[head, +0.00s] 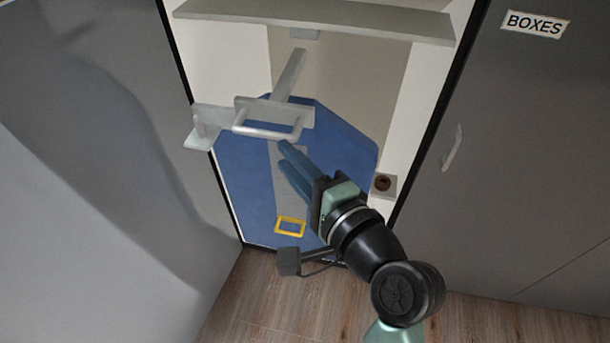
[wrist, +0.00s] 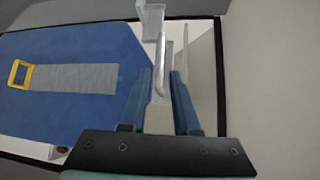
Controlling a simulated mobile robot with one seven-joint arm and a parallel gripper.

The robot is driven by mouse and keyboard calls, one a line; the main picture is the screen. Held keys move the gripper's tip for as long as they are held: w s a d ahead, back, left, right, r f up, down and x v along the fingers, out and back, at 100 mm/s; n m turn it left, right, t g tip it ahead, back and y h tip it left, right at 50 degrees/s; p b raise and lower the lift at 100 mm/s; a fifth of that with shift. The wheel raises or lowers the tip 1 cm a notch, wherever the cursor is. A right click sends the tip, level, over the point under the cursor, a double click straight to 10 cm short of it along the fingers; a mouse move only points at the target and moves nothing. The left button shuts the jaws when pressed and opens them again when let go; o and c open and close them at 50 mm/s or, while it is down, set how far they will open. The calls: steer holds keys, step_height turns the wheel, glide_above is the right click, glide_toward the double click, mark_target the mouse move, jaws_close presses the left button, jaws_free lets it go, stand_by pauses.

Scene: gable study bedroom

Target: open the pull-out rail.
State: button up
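The pull-out rail (head: 290,75) is a pale grey bar in the open closet bay, running from under the shelf toward the front. At its front end is a plate with a white bar handle (head: 266,134). My gripper (head: 284,152) has blue fingers and is just below and right of the handle in the head view. In the wrist view, the fingers of my gripper (wrist: 160,90) stand apart, with the handle (wrist: 160,78) showing in the gap between them. Clear space shows on both sides of it; whether the fingertips reach past it I cannot tell.
A large blue board (head: 240,175) with a grey strip and a yellow ring (head: 290,226) stands behind. A pale bracket (head: 205,125) sits left of the handle. A shelf (head: 320,20) is above. Grey doors flank the bay; the right one (head: 530,130) is labelled BOXES.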

steer(key=shift+v, duration=2.1)
